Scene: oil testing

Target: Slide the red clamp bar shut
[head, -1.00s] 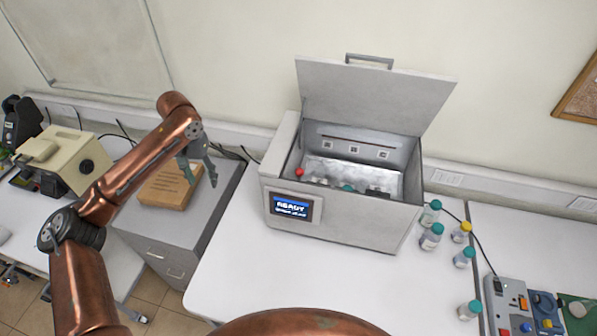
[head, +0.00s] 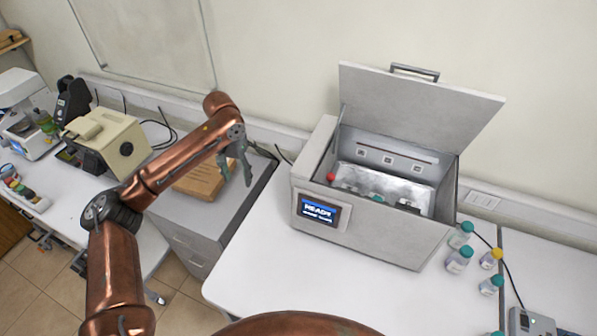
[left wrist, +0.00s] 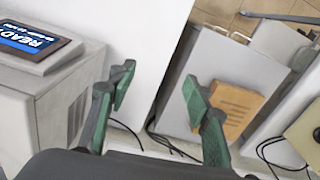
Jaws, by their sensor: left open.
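The grey machine (head: 375,235) stands on the white table with its lid (head: 420,105) raised and its screen (head: 318,209) lit. A small red knob (head: 331,177) shows at the left of its open well. A thin reddish bar (head: 395,153) runs along the inner back wall; I cannot tell which of these belongs to the clamp bar. My left gripper (head: 236,172) is open and empty, left of the machine and apart from it. In the left wrist view the open fingers (left wrist: 156,78) have nothing between them, and the machine's screen corner (left wrist: 32,40) shows at upper left. My right gripper is not in view.
A wooden block (head: 203,182) lies on the grey cabinet (head: 190,240) near my left gripper. Several capped bottles (head: 460,260) stand right of the machine. A beige instrument (head: 105,140) sits at the left. The white table (head: 255,270) is clear in front of the machine.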

